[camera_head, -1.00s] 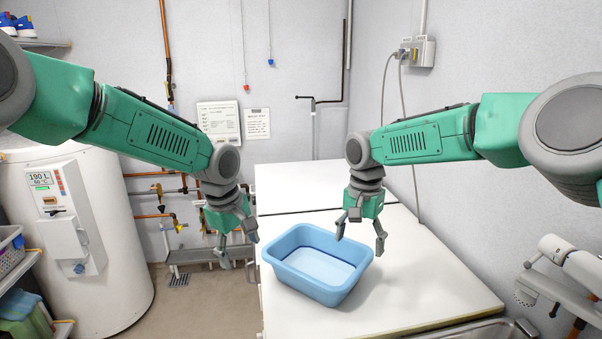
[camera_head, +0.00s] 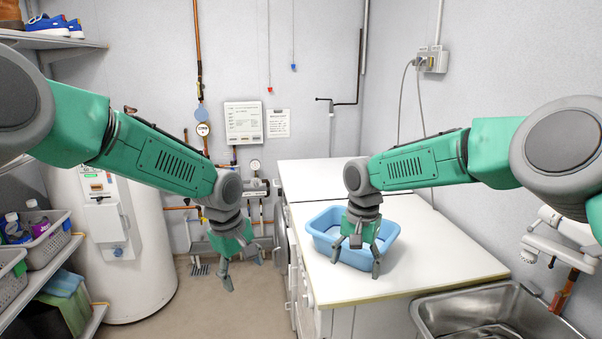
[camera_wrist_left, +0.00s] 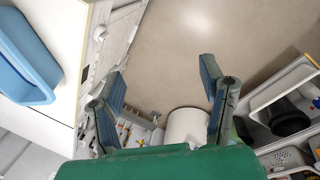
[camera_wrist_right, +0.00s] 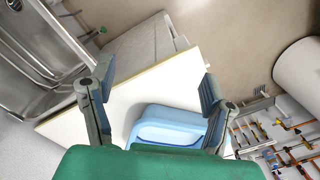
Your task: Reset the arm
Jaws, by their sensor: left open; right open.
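My left gripper (camera_head: 243,270) is open and empty, over the floor to the left of the white counter in the head view. In the left wrist view its fingers (camera_wrist_left: 164,85) are spread with nothing between them. My right gripper (camera_head: 357,262) is open, in front of the blue basin (camera_head: 393,252) in the head view and hiding part of it. In the right wrist view its spread fingers (camera_wrist_right: 150,92) hold nothing, and the basin (camera_wrist_right: 165,115) shows below and beyond them. I cannot tell whether the right gripper touches the basin.
The white counter (camera_head: 450,258) carries the basin. A steel sink (camera_head: 500,305) is at the lower right. A water heater (camera_head: 150,245) and shelves with baskets (camera_head: 45,250) stand at the left. Pipes and gauges (camera_head: 203,130) run along the back wall.

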